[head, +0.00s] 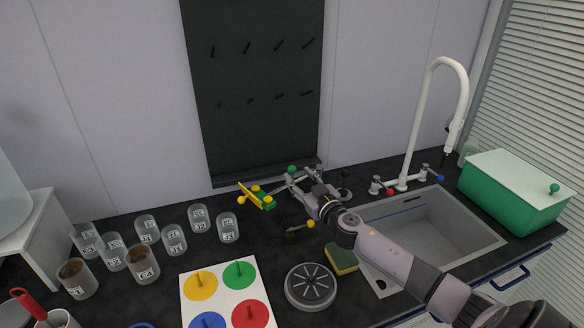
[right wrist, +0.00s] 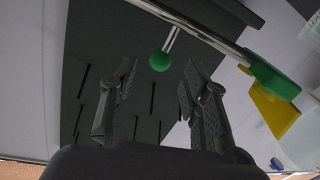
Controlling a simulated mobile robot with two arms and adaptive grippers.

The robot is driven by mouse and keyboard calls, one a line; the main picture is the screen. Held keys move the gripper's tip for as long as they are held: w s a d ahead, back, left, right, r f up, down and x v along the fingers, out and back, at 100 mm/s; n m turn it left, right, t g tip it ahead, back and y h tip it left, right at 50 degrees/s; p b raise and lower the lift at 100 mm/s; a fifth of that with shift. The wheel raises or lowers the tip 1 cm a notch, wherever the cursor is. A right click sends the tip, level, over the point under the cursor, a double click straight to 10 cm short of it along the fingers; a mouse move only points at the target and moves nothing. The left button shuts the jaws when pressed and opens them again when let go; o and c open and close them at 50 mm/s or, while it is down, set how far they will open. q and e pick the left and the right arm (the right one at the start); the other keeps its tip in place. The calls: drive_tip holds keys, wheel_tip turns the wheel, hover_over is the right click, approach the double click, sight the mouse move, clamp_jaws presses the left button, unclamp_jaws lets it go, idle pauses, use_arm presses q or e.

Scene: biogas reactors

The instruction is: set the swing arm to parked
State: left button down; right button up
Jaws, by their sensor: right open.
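The swing arm is a thin metal rod near the back wall. In the right wrist view the rod (right wrist: 205,36) crosses the top, with a short stem ending in a green ball knob (right wrist: 160,61). A green block (right wrist: 272,80) with a yellow plate (right wrist: 272,112) is at its right end; these also show in the head view (head: 268,203). The green knob (head: 291,169) shows there too. My right gripper (head: 299,181) is open at the swing arm. In the wrist view its fingers (right wrist: 159,80) stand apart, with the knob between their tips; contact cannot be told. My left gripper is not in view.
Several labelled glass jars (head: 174,240) stand at left. A panel with coloured discs (head: 216,296), a round grey drain-like disc (head: 311,287) and a sponge (head: 341,258) lie in front. The sink (head: 470,238), white tap (head: 412,125) and green box (head: 510,205) are at right. A dark board (head: 255,130) hangs behind.

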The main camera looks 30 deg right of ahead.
sight(294, 173)
drive_tip(key=shift+w+d, duration=0.2)
drive_tip(key=shift+w, duration=2.45)
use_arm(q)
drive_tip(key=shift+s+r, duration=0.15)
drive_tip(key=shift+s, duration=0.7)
use_arm(e)
drive_tip(key=shift+c, duration=0.3)
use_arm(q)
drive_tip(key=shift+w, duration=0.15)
use_arm(e)
clamp_jaws()
